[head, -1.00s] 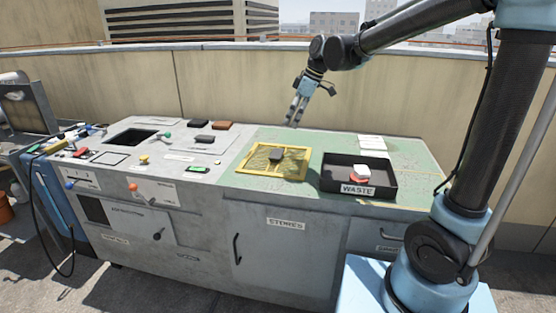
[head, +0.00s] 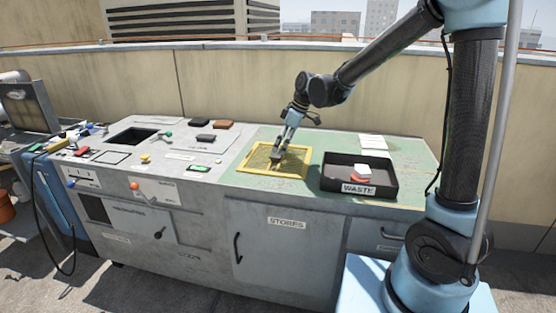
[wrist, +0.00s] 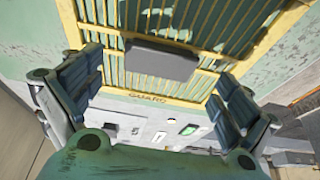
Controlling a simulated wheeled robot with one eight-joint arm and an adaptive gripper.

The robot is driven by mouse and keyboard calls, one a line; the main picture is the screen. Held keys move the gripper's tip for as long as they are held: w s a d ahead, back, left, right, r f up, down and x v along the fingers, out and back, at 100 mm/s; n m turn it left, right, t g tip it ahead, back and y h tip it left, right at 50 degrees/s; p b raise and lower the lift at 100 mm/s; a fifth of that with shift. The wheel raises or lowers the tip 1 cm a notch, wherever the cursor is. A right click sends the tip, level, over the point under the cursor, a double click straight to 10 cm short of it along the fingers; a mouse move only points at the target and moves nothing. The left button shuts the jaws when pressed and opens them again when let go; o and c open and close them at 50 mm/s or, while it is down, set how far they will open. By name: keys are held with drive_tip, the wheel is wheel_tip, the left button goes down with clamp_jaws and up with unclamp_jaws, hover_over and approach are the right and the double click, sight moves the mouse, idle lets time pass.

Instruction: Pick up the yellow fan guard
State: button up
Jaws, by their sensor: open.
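The yellow fan guard (head: 259,172) is a flat square frame with a barred grille, lying on the green part of the bench top. In the wrist view the yellow fan guard (wrist: 120,96) carries the label GUARD on its near edge. A dark grey block (wrist: 160,62) sits on the bars near that edge. My gripper (head: 279,156) is right above the guard and hides most of the block in the head view. In the wrist view my gripper (wrist: 155,85) is open, its two fingers spread on either side of the block. I cannot tell whether the fingertips touch anything.
A black tray labelled WASTE (head: 388,184) stands right of the guard, with a white and red item (head: 362,172) in it. Dark and brown blocks (head: 223,124), switches and a square opening (head: 137,138) are on the grey left part. White paper (head: 373,142) lies behind the tray.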

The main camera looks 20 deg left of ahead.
sight(278, 152)
drive_tip(key=shift+x, duration=1.5)
drive_tip(key=c, duration=1.4)
drive_tip(key=shift+c, duration=0.2)
drive_tip(key=shift+r, duration=0.15)
